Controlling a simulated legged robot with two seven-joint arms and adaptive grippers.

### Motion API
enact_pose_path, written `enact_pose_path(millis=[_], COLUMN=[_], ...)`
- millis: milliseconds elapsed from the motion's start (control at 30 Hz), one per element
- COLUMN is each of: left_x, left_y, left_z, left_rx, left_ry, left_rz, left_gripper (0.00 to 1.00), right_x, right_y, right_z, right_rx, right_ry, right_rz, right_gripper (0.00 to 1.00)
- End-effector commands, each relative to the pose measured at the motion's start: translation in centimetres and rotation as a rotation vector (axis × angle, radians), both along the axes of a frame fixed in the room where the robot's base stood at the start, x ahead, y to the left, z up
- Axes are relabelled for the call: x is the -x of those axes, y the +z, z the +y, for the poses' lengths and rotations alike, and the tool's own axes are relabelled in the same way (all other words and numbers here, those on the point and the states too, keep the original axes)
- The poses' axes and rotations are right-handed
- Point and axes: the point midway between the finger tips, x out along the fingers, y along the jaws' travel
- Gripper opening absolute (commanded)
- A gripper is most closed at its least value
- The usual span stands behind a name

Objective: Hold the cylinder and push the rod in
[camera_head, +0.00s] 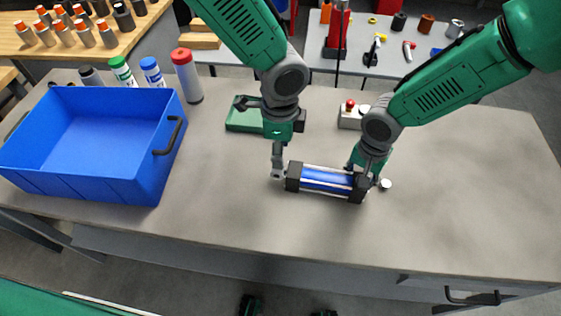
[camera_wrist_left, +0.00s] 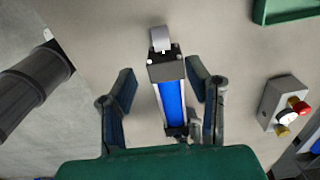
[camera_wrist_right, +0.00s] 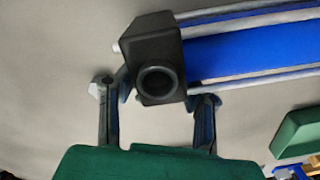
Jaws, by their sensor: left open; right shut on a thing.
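The cylinder (camera_head: 326,181) is a blue tube with black end blocks and grey tie rods, lying across the table in the head view. A short grey rod fitting (camera_wrist_left: 160,38) sticks out of one end block in the left wrist view. My left gripper (camera_head: 278,170) points down at the cylinder's left end; its open fingers lie apart on either side of the cylinder in its wrist view. My right gripper (camera_head: 372,175) is shut on the right end block (camera_wrist_right: 155,75), which shows a round dark port. The exact finger contact is partly hidden.
A blue bin (camera_head: 85,140) stands at the left, with several capped bottles behind it. A green tray (camera_head: 243,115) and a box with a red button (camera_head: 350,115) lie behind the cylinder. The table front and right side are clear.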

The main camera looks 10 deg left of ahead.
Motion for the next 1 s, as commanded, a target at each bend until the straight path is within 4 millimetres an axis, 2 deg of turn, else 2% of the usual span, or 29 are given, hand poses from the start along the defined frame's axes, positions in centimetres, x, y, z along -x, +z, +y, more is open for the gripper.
enact_pose_path(millis=[100, 200, 567, 600, 633, 667, 1000], left_x=[-0.1, -0.1, 0.0, 0.0, 0.0, 0.0, 0.0], left_y=[2.1, 3.1, 3.7, 3.7, 3.7, 3.7, 3.7], left_z=[0.0, 0.0, 0.0, 0.0, 0.0, 0.0, 0.0], left_rx=[0.002, 0.0, 0.0, 0.0, 0.0, 0.0, 0.0], left_ry=[0.0, 0.0, -0.001, -0.001, -0.001, -0.001, -0.001], left_rz=[-0.003, 0.0, 0.001, 0.001, 0.001, 0.001, 0.001], left_gripper=[0.44, 0.44, 0.44, 0.44, 0.44, 0.44, 0.44], right_x=[-0.2, -0.2, -0.2, -0.2, -0.2, -0.2, -0.1], right_y=[0.1, 0.1, 0.1, 0.1, 0.1, 0.1, 0.3], right_z=[-0.1, -0.1, -0.1, -0.1, -0.1, -0.1, 0.0], right_rx=[0.001, 0.0, 0.001, 0.001, 0.001, 0.0, 0.0], right_ry=[-0.002, -0.002, -0.002, -0.002, -0.002, -0.002, 0.0], right_rz=[-0.003, -0.003, -0.004, -0.004, -0.004, -0.003, -0.002], right_gripper=[0.0, 0.0, 0.0, 0.45, 0.56, 0.59, 0.59])
